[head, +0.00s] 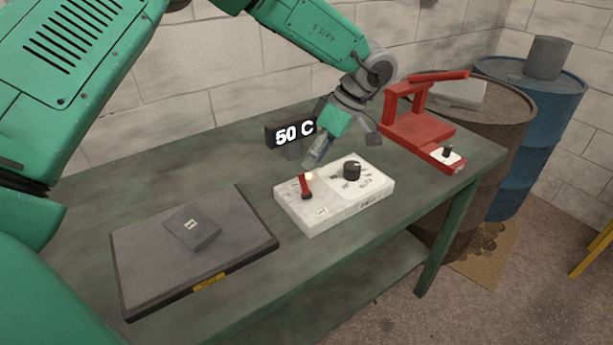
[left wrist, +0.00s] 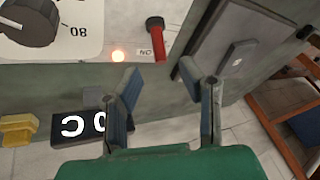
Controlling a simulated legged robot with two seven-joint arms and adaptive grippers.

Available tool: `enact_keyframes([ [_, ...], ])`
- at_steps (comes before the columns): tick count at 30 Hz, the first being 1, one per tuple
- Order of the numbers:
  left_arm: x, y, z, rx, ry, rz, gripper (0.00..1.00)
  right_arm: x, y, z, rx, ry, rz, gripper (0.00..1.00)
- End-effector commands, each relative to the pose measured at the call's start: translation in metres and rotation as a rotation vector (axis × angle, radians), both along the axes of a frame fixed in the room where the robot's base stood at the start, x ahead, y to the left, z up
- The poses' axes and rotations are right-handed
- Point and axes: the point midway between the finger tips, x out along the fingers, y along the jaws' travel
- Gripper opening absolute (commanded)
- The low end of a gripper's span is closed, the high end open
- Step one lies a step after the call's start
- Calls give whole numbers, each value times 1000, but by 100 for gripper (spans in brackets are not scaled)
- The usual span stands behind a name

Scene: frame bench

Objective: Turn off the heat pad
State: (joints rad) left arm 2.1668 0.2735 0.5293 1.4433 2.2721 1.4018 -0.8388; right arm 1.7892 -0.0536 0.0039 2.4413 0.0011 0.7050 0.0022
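The heat pad (head: 135,245) is a flat dark slab at the left of the bench, with a small dark block (head: 192,228) on it. A white control box (head: 325,210) stands right of it, with a red lever switch (head: 306,187) and a black knob (head: 352,170). In the left wrist view the red switch (left wrist: 158,42) has an "ON" label beside it and a glowing lamp (left wrist: 118,55). A display (head: 290,134) reads "50 C". My left gripper (head: 344,148) is open and empty behind the box; its fingers (left wrist: 160,74) straddle the switch's line, apart from it. My right gripper is out of view.
A red stand (head: 415,128) with a small black switch (head: 447,152) is at the bench's right end. Barrels (head: 525,135) stand beyond it. The green bench top (head: 235,180) is bare between the pad and the wall.

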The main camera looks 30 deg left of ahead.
Motion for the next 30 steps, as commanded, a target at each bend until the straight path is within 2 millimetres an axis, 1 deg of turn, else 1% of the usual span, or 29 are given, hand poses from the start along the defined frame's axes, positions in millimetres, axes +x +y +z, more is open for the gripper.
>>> enact_keyframes([
  [1,-4,5,-10,1,4,1,34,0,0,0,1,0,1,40],
  [3,-7,9,-22,1,3,1,34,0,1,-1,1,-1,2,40],
  [9,-14,11,-42,8,1,-1,34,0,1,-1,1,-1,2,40],
  [14,-16,9,-47,12,-1,1,34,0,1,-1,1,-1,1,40],
  [21,-16,15,-49,5,0,0,34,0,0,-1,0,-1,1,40],
  [22,-16,16,-50,5,0,0,27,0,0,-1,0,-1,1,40],
  [23,-16,17,-50,4,0,0,17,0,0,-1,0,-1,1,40],
  [24,-16,18,-50,2,0,0,2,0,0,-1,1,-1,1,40],
  [25,-16,19,-50,2,0,0,0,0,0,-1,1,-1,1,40],
  [30,-16,21,-51,6,2,2,0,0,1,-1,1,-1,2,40],
])
